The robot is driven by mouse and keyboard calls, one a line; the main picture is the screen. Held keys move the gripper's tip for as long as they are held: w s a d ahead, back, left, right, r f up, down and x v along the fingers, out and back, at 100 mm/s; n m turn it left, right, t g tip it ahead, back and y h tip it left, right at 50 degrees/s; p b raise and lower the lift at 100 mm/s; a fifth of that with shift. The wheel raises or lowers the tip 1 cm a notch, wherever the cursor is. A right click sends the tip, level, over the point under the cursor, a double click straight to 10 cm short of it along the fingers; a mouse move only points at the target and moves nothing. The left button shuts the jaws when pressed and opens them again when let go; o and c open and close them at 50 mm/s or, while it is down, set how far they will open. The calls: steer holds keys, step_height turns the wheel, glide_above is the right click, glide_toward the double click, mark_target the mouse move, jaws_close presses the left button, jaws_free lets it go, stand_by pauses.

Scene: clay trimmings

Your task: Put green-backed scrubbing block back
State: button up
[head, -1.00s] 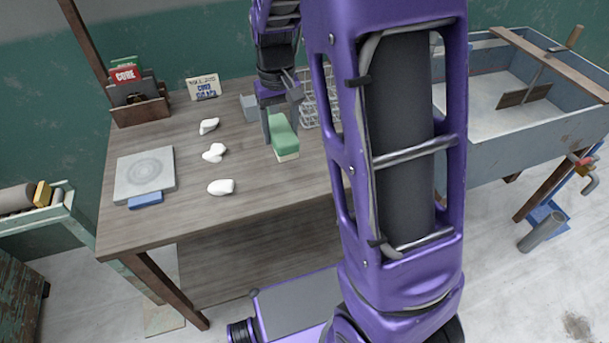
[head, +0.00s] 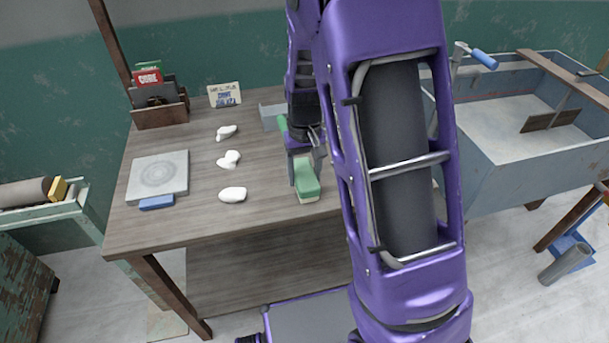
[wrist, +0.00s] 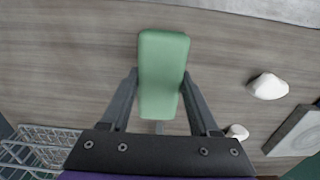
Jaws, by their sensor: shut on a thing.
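The green-backed scrubbing block (head: 307,182) has a green top and a pale lower edge. My gripper (head: 306,165) is shut on it, with one finger on each long side. In the wrist view the block (wrist: 163,70) sits between the two fingers of my gripper (wrist: 160,88) and sticks out past their tips. The block is over the wooden table (head: 200,225), near its front edge. I cannot tell whether its underside touches the table top.
Three white clay lumps (head: 232,194) lie left of the block. A grey slab (head: 160,172) with a blue block (head: 157,202) is farther left. A wire rack (wrist: 40,150) shows in the wrist view. A grey sink trough (head: 510,150) stands at right.

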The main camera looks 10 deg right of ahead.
mark_target(304, 172)
steer(key=shift+f, duration=0.1)
steer(key=shift+f, duration=0.15)
steer(key=o, duration=1.3)
step_height(304, 172, up, 12)
steer(key=shift+r+p, duration=0.2)
steer(key=shift+p, duration=0.95)
